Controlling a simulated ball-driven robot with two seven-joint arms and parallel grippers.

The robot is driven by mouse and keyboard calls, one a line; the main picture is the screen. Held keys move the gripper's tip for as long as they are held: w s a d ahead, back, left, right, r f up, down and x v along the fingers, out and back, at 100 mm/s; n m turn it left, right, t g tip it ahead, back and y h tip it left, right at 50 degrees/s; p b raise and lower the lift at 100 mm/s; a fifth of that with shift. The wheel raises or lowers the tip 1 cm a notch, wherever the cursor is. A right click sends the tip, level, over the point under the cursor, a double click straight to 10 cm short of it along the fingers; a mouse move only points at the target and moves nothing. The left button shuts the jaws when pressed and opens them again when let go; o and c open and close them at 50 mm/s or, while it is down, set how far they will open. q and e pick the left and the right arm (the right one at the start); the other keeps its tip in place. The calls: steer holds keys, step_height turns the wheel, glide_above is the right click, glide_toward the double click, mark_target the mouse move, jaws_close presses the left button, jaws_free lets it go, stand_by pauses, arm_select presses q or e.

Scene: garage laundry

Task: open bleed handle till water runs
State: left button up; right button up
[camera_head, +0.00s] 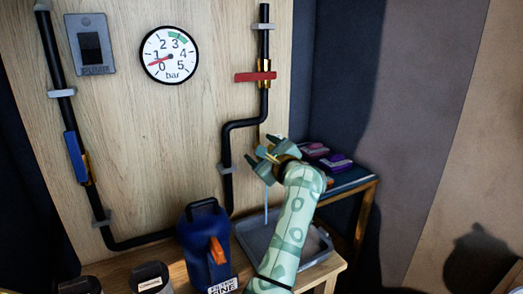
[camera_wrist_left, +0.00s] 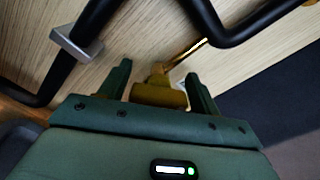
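The brass bleed handle (camera_wrist_left: 158,95) sits between the two fingers of my left gripper (camera_wrist_left: 158,88) in the left wrist view, its ends against or very near both fingers. In the head view the same gripper (camera_head: 270,157) is at the brass fitting (camera_head: 264,154) at the lower right of the board, partly hiding it. A thin pale-blue stream (camera_head: 266,213) falls from there into a grey tray (camera_head: 322,250). The gauge (camera_head: 169,55) has its red needle low, near 0 to 1 bar. My right gripper is in neither view.
A red-handled valve (camera_head: 256,76) is on the right black pipe, above my gripper. A blue-handled valve (camera_head: 75,157) is on the left pipe. A blue jug (camera_head: 207,256) stands left of the tray. A side table (camera_head: 349,186) with purple and red packs is close behind my gripper.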

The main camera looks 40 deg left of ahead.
arm_select(q)
steer(key=c, duration=0.6)
steer(key=n+b, duration=0.2)
steer(key=b, duration=0.1)
steer(key=shift+f+n, duration=0.3)
steer(key=shift+f, duration=0.1)
steer(key=shift+r, duration=0.3)
steer(key=o, duration=1)
steer(key=shift+c, duration=0.2)
steer(key=shift+d, duration=0.1)
